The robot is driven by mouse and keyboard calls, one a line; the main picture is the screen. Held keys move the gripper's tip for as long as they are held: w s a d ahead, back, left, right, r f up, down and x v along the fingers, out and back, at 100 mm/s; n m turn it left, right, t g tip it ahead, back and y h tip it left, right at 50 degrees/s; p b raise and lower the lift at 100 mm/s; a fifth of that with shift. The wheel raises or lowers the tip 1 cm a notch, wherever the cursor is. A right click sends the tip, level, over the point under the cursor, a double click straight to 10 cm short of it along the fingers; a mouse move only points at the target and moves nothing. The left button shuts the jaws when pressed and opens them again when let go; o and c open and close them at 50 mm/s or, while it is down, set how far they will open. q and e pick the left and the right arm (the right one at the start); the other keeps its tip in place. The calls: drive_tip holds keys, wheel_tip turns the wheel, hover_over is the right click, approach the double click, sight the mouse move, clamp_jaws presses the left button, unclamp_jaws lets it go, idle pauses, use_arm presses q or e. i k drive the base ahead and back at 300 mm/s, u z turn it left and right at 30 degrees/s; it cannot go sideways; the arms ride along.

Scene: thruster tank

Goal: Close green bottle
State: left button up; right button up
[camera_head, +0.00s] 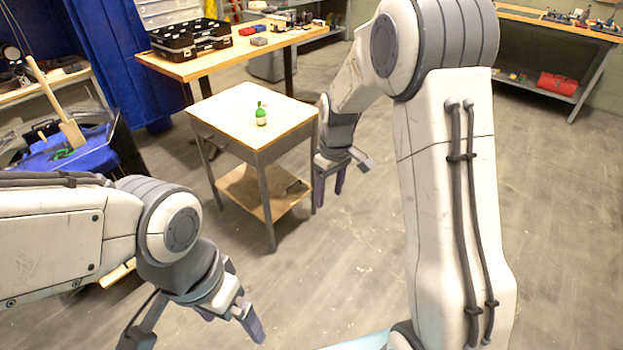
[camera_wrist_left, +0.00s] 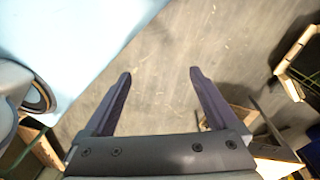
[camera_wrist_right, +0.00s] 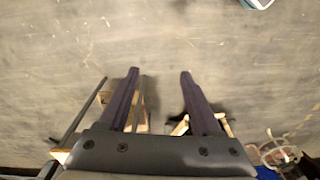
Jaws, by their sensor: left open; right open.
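A small green bottle (camera_head: 261,115) with a pale label stands upright on a small wooden-topped table (camera_head: 228,105) in the head view. Whether its top is open or capped is too small to tell. My right gripper (camera_head: 330,190) is open and empty, to the right of the table and apart from it. Its fingers also show in the right wrist view (camera_wrist_right: 158,85) over the floor. My left gripper (camera_head: 225,318) is low in front of the table, well apart from the bottle. In the left wrist view (camera_wrist_left: 160,85) it is open and empty.
A larger workbench (camera_head: 205,66) with a black organizer case (camera_head: 190,38) stands behind the small table. A blue-covered surface with a wooden-handled tool (camera_head: 70,130) is at the left. A red cylinder (camera_head: 558,83) lies on a shelf at far right. Floor around the table is mostly clear.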

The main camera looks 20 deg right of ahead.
sight(261, 118)
drive_tip(key=u, duration=0.25)
drive_tip(key=i, duration=2.6)
drive_tip(key=z, duration=0.35)
